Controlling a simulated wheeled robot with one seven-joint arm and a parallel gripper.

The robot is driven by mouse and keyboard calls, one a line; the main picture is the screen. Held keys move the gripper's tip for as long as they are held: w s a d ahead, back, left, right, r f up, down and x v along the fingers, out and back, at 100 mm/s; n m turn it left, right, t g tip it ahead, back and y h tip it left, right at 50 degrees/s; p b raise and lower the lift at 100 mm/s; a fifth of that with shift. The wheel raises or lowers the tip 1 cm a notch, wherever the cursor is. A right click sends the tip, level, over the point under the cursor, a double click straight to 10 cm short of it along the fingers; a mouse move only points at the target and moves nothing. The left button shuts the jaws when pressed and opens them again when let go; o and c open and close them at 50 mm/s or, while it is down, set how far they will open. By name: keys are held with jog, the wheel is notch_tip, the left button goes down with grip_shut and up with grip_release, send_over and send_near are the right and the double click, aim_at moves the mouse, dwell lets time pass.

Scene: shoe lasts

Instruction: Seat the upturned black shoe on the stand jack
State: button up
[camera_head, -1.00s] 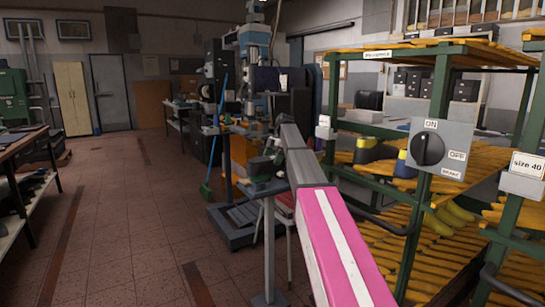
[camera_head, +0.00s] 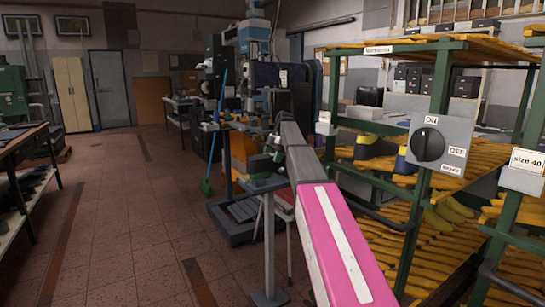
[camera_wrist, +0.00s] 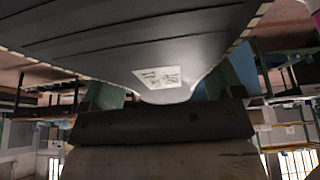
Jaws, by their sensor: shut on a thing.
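A grey stand with a single post (camera_head: 269,245) and a flat top stands just beyond my arm in the head view; I take it for the stand jack. My gripper (camera_head: 273,152) is over its top, small and partly hidden by my arm. In the wrist view the black shoe (camera_wrist: 90,38) fills the top, its broad dark face edged with pale stitching and bearing a white label. Its narrow end lies between green finger-like parts of my gripper (camera_wrist: 165,92), which is shut on it. Contact between shoe and jack cannot be made out.
A green rack (camera_head: 440,90) with yellow slatted shelves stands close on the right, carrying a grey ON/OFF switch box (camera_head: 440,145).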

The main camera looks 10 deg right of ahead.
jog(key=o, duration=1.3)
jog(key=shift+r, duration=0.1)
jog(key=v, duration=1)
jog(key=shift+d+r, duration=0.15)
jog(key=shift+r, duration=0.1)
